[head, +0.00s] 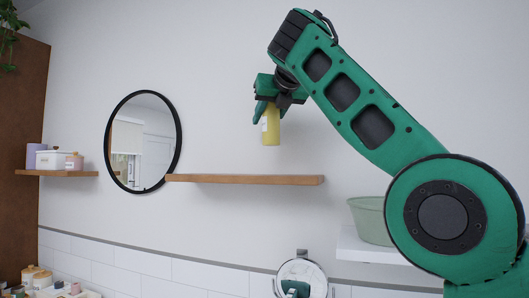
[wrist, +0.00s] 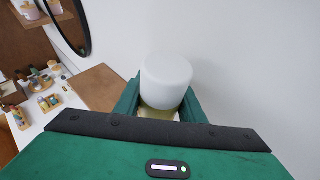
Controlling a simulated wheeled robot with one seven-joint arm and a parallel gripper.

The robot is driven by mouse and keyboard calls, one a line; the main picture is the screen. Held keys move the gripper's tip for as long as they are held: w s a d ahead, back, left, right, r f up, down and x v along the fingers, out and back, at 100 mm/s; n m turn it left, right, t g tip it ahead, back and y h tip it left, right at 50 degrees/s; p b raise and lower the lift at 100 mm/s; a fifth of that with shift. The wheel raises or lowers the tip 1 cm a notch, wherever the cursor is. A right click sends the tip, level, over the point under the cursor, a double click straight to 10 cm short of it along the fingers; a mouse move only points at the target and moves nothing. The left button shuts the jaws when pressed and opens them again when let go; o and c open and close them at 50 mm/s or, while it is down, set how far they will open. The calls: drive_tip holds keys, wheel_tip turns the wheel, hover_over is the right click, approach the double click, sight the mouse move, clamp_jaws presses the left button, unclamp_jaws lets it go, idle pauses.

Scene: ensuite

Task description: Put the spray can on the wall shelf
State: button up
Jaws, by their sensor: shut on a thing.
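The spray can (head: 271,128) is yellow with a pale label. My gripper (head: 268,104) is shut on its upper part and holds it about upright in the air. In the wrist view the spray can (wrist: 167,80) shows its white cap between my green fingers, with a little yellow below. A bare wooden wall shelf (head: 245,179) lies below the can in the head view, with a visible gap between them. The wrist view shows this shelf (wrist: 97,88) to the left of the can. The can's lower end is hidden in the wrist view.
A round black-framed mirror (head: 108,150) hangs at the shelf's left end. A smaller wooden shelf (head: 60,173) at far left holds jars and a box. A green basin (head: 370,220) stands on a white ledge at right. A round chrome-edged mirror (head: 301,272) is below.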

sight(267, 144)
drive_tip(key=shift+w+d+f, duration=0.2)
drive_tip(key=shift+d+f, duration=0.25)
drive_tip(key=shift+f, duration=0.3)
drive_tip(key=shift+s+a+f, duration=0.2)
drive_tip(key=shift+f, duration=0.15)
drive_tip(key=shift+s+a+f, duration=0.15)
drive_tip(key=shift+f, duration=0.2)
drive_tip(key=shift+w+d+f, duration=0.1)
drive_tip(key=shift+f, duration=0.5)
drive_tip(key=shift+f, duration=0.1)
drive_tip(key=shift+a+f, duration=0.2)
drive_tip(key=shift+f, duration=1.5)
drive_tip(key=o, duration=1.1)
drive_tip(key=shift+f, duration=0.1)
